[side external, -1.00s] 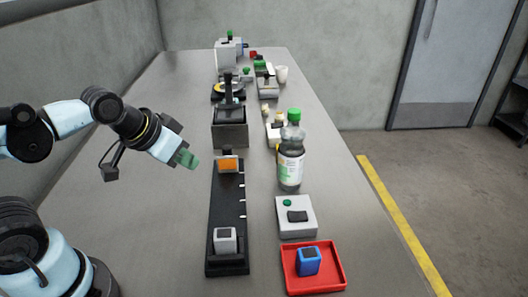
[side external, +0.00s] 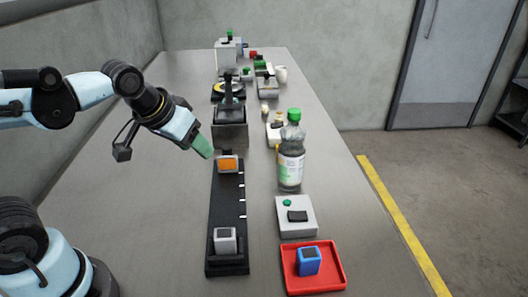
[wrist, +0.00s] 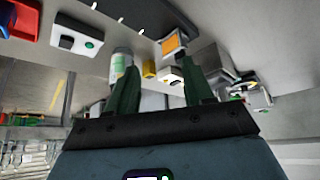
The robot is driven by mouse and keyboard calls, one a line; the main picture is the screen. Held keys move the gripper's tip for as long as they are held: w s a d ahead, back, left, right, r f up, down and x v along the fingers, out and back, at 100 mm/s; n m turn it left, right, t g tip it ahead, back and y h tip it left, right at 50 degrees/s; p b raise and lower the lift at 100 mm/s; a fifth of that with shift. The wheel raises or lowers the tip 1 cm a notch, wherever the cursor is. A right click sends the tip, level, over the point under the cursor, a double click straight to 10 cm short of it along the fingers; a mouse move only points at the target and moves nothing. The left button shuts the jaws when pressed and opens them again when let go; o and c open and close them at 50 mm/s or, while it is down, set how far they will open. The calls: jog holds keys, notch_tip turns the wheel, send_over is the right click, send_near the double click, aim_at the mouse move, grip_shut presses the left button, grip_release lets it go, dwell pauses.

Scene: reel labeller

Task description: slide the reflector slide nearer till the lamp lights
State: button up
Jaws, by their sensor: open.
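The orange-faced reflector slide (side external: 228,164) stands at the far end of a black rail (side external: 227,205) with white tick marks. It also shows in the wrist view (wrist: 173,43), beyond the fingertips.
A bottle with a green cap (side external: 291,160) stands right of the rail. A red tray (side external: 335,281) holding a blue block (side external: 308,261) lies at the near right. A dark grey machine (side external: 230,133) stands right behind the rail. The table left of the rail is clear.

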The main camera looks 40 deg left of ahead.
aim_at(227, 147)
jog(key=w+a+r+n+g+y, duration=0.2)
jog(key=w+n, duration=0.3)
jog(key=w, duration=0.4)
jog(key=shift+g, duration=0.3)
jog(key=x, duration=1.2)
jog(key=shift+w, duration=0.1)
grip_shut()
